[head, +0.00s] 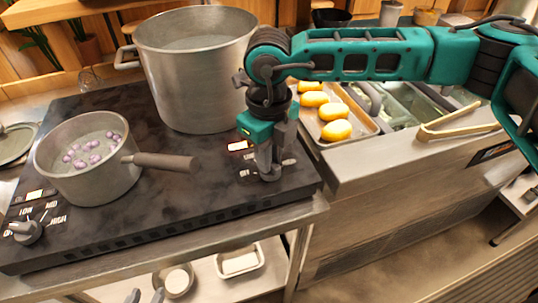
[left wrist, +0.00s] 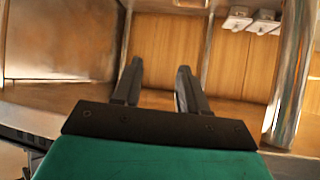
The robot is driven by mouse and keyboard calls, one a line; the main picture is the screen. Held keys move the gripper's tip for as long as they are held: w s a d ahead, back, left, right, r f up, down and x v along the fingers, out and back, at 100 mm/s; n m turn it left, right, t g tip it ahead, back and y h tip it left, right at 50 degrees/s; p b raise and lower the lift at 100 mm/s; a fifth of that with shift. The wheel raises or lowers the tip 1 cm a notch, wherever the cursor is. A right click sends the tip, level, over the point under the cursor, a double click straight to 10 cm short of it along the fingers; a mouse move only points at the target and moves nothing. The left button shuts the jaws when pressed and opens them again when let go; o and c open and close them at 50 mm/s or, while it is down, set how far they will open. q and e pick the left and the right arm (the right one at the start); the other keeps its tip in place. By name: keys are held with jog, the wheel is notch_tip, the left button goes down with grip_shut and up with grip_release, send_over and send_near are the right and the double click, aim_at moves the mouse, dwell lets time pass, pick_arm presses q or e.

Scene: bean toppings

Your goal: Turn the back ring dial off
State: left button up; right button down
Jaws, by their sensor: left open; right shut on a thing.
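The dial under my right gripper (head: 268,174) is at the right end of the black stove (head: 215,205), beside the big pot. The fingers point down and are shut around it, hiding most of it, so I cannot read its setting. Printed labels, one reading OFF, show beside the fingers. A second dial (head: 27,232) is at the stove's left front corner, with LOW, MID and HIGH labels. My left gripper's fingertips (head: 146,297) just show at the bottom edge of the head view. In the left wrist view, the left gripper (left wrist: 157,75) is open and empty.
A large steel pot (head: 195,85) of liquid stands at the stove's back. A saucepan (head: 85,178) with purple beans stands at the front left, its handle pointing right. A tray of yellow buns (head: 333,130) is right of the stove. A white dish (head: 240,262) sits on the lower shelf.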

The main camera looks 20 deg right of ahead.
jog(key=n+b, duration=0.2)
jog(key=n, duration=0.1)
jog(key=shift+f+b, duration=0.2)
jog(key=shift+b, duration=0.2)
jog(key=shift+n+b, duration=0.65)
jog(key=shift+n, duration=0.25)
jog(key=shift+n+b, duration=0.3)
jog(key=shift+s+r+n+b, duration=0.1)
jog(key=shift+n+b, duration=0.4)
jog(key=shift+n, duration=0.2)
pick_arm(q)
jog(key=shift+h, duration=0.4)
jog(key=shift+w+d+f+b, duration=0.15)
jog(key=shift+d+f, duration=0.15)
jog(key=shift+f, duration=0.45)
jog(key=shift+w+d+f+b, duration=0.2)
jog(key=shift+d+f, duration=0.1)
jog(key=shift+f, duration=0.4)
jog(key=shift+w+d+f+b, duration=0.15)
jog(key=shift+d+f, duration=0.15)
jog(key=shift+f, duration=0.45)
pick_arm(e)
jog(key=shift+a+r+n, duration=0.1)
jog(key=shift+n, duration=0.6)
pick_arm(q)
jog(key=shift+d+r, duration=0.1)
jog(key=shift+r, duration=0.05)
pick_arm(e)
jog(key=shift+r, duration=0.1)
